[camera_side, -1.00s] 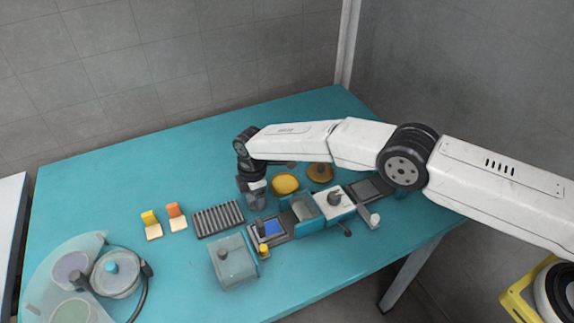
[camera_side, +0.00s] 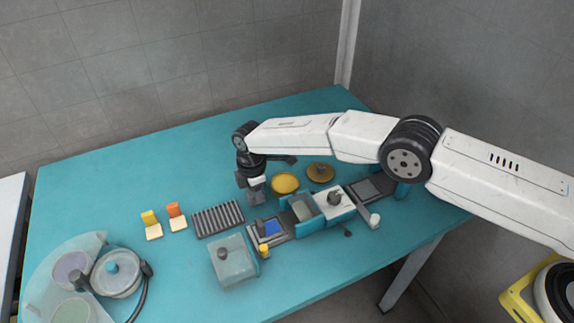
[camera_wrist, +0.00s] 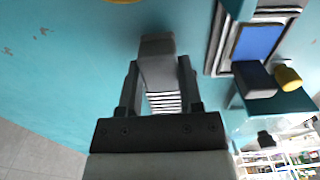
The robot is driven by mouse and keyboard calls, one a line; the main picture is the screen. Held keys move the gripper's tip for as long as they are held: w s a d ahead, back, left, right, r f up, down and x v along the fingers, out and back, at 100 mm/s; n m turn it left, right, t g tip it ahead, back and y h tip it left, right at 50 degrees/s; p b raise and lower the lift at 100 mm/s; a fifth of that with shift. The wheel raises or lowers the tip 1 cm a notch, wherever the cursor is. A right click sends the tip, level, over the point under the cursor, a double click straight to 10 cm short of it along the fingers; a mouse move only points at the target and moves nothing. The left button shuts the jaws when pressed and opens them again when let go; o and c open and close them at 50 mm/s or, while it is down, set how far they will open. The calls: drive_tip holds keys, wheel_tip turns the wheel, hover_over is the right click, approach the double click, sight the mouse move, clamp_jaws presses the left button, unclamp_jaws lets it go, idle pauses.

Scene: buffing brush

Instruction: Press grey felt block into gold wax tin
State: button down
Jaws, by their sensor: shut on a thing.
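The grey felt block (camera_wrist: 157,62) is held between the two fingers of my gripper (camera_wrist: 158,80) in the wrist view. My gripper also shows in the side view (camera_side: 256,190), with the block (camera_side: 257,199) at its lower end. The gold wax tin (camera_side: 285,183) is a round yellow-topped disc just right of my gripper and block. Only a sliver of its rim shows at the top edge of the wrist view (camera_wrist: 122,1). The block appears beside the tin, not over it; its exact height above the table is hard to tell.
A darker gold disc with a knob (camera_side: 320,172) lies right of the tin. A dark slotted rack (camera_side: 218,219) is left of my gripper. The table behind the tin is clear.

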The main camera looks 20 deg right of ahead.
drive_tip(key=shift+r, duration=2.35)
drive_tip(key=w+d+r, duration=0.1)
drive_tip(key=d+r, duration=0.1)
drive_tip(key=d, duration=0.7)
drive_tip(key=shift+w+r, duration=0.3)
drive_tip(key=shift+r, duration=0.1)
drive_tip(key=shift+f, duration=0.15)
drive_tip(key=shift+f, duration=2.85)
drive_tip(key=shift+f, duration=0.55)
wheel_tip(320, 180, up, 7)
